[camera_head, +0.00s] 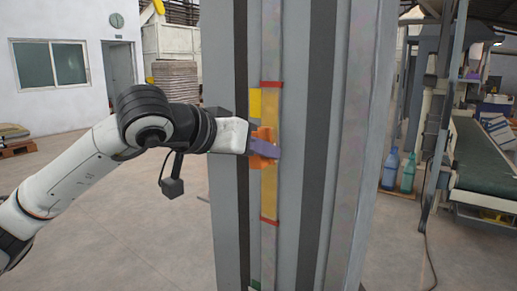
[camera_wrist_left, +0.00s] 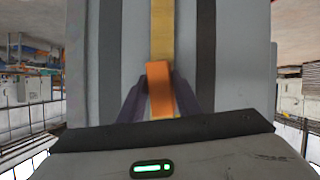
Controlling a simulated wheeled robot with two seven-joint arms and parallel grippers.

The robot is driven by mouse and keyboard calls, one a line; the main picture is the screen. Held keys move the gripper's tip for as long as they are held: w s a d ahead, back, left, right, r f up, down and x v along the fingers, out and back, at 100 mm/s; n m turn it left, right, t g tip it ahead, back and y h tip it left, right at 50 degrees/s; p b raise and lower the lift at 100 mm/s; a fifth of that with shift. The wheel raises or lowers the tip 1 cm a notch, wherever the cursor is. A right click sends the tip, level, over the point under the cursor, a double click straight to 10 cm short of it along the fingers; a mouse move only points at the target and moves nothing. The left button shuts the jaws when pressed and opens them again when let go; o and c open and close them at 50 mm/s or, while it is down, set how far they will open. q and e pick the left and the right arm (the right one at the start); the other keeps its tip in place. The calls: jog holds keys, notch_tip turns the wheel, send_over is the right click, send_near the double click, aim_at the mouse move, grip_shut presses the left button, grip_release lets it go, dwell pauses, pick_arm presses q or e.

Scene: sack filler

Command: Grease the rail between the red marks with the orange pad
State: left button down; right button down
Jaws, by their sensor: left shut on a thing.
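The rail (camera_head: 270,50) runs upright on a grey column in the head view. An upper red mark (camera_head: 271,85) and a lower red mark (camera_head: 269,221) cross it, and the stretch between them looks yellowish; the rail also shows in the left wrist view (camera_wrist_left: 163,30). My left gripper (camera_head: 265,148) is shut on the orange pad (camera_head: 264,135), which is at the rail between the marks. In the left wrist view the pad (camera_wrist_left: 160,88) sits between the fingers, in front of the yellowish strip. I cannot tell whether it touches the rail. My right gripper is not in view.
A yellow plate (camera_head: 255,103) sits on the column just left of the rail, above my left gripper. Bottles (camera_head: 390,169) and a green conveyor (camera_head: 483,155) stand at the right. The floor left of the column is open.

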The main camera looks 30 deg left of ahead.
aim_at(253, 167)
pick_arm(q)
jog(key=shift+f+b, duration=1.55)
jog(key=shift+f, duration=0.3)
notch_tip(253, 167, down, 6)
jog(key=b, duration=0.5)
jog(key=shift+f+b, duration=0.2)
jog(key=shift+b, duration=0.2)
jog(key=shift+s+f, duration=0.1)
jog(key=f+b, duration=0.2)
jog(key=b, duration=0.1)
jog(key=shift+s+a+f, duration=0.15)
jog(key=shift+s+f, duration=0.05)
jog(key=shift+f, duration=0.1)
jog(key=shift+w+f, duration=0.4)
jog(key=shift+f, duration=0.25)
jog(key=shift+b, duration=0.3)
jog(key=shift+f, duration=0.2)
jog(key=f+b, duration=0.2)
jog(key=b, duration=0.1)
jog(key=shift+s+f, duration=0.2)
jog(key=shift+f, duration=0.15)
